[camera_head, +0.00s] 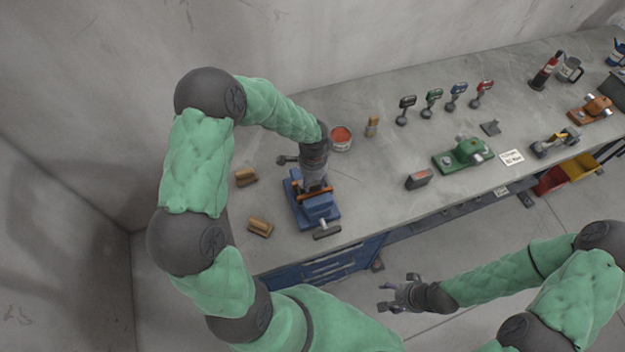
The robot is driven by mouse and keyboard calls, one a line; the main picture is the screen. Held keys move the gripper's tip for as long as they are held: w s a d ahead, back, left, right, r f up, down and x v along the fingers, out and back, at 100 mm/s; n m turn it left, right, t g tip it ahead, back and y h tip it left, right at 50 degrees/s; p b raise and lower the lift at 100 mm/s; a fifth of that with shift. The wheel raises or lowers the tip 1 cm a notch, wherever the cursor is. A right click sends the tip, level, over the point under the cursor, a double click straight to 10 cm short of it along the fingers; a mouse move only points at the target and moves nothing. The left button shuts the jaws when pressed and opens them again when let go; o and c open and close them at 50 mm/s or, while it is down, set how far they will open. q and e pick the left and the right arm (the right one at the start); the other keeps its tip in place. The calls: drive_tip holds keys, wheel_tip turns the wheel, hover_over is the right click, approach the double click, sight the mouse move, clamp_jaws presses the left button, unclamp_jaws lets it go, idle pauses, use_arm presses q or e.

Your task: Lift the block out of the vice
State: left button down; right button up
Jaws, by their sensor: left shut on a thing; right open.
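A blue vice (323,207) stands on the grey bench at the left, with a dark handle at its front. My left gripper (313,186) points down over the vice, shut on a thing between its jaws. An orange-brown strip, likely the block (318,192), shows at the fingertips; most of it is hidden by the gripper and the vice. I cannot tell whether it is clear of the jaws. My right gripper (394,296) is open and empty in front of the bench, over the floor, well apart from the vice.
Wooden pieces (246,177) and (260,227) lie left of the vice. A red-filled can (341,138) and a brush (373,126) stand behind it. Bare bench lies between.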

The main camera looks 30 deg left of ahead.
sight(313, 182)
use_arm(q)
drive_tip(key=shift+w+r, duration=0.1)
drive_tip(key=shift+r, duration=0.2)
drive_tip(key=shift+r+p, duration=2.8)
drive_tip(key=shift+r, duration=1.05)
